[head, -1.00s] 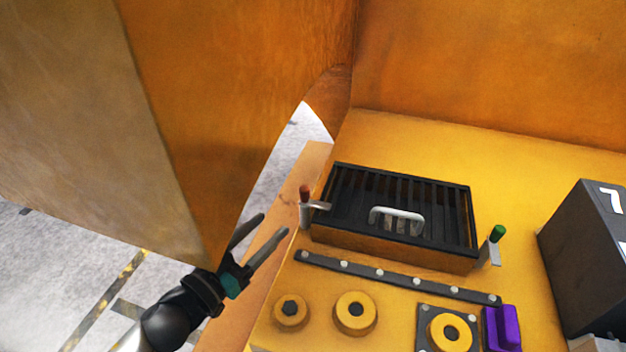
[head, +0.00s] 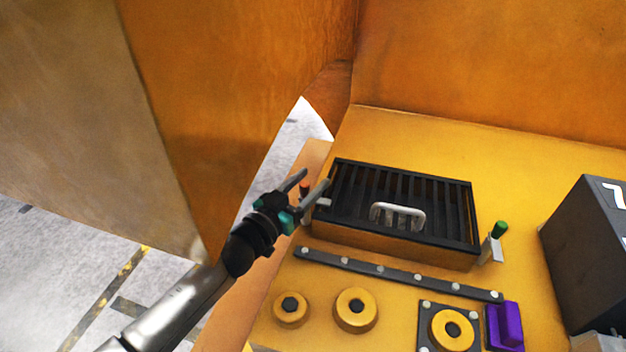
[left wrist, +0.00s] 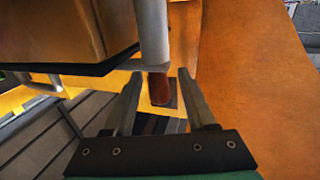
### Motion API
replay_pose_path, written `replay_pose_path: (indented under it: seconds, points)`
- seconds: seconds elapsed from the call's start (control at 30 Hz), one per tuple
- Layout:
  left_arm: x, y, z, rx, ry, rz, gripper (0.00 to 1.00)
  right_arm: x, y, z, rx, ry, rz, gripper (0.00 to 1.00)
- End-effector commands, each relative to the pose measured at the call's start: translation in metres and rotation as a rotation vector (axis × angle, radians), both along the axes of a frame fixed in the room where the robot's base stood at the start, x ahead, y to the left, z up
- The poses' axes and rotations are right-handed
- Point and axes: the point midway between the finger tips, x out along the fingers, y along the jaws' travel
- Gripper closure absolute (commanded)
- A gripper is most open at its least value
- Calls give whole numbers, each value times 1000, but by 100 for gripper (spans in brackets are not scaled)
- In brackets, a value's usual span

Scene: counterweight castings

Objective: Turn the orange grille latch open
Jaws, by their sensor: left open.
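The orange grille latch (head: 304,188) stands at the left end of the black grille (head: 349,185). Its grip is mostly hidden by my left gripper (head: 314,178) in the head view; its grey arm lies toward the grille's edge. In the left wrist view the latch's red-orange grip (left wrist: 159,88) shows between and beyond the two fingertips of my left gripper (left wrist: 160,76), with a grey post above it. The left gripper is open, its fingers on either side of the grip in the picture; I cannot tell whether they touch it. My right gripper is not in view.
A green-tipped latch (head: 499,231) stands at the grille's right end. The grille has a pale handle (head: 398,215). In front lie a bolted black strip (head: 394,272), yellow round bosses (head: 355,309) and a purple block (head: 503,325). A dark box (head: 585,255) stands right. A tall orange wall (head: 225,100) rises left.

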Motion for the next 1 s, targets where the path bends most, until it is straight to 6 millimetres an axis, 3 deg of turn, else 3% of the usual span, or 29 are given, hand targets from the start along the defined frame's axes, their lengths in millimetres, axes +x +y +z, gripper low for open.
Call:
replay_pose_path:
  seconds: [0.2, 0.5, 1.0]
  points:
    - [11, -9, 0, 0, 1, -1, 44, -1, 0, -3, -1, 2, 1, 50]
    - [12, -10, 0, 0, 1, -1, 44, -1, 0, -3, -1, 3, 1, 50]
    - [12, -9, 0, 1, 1, -1, 100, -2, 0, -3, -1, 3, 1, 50]
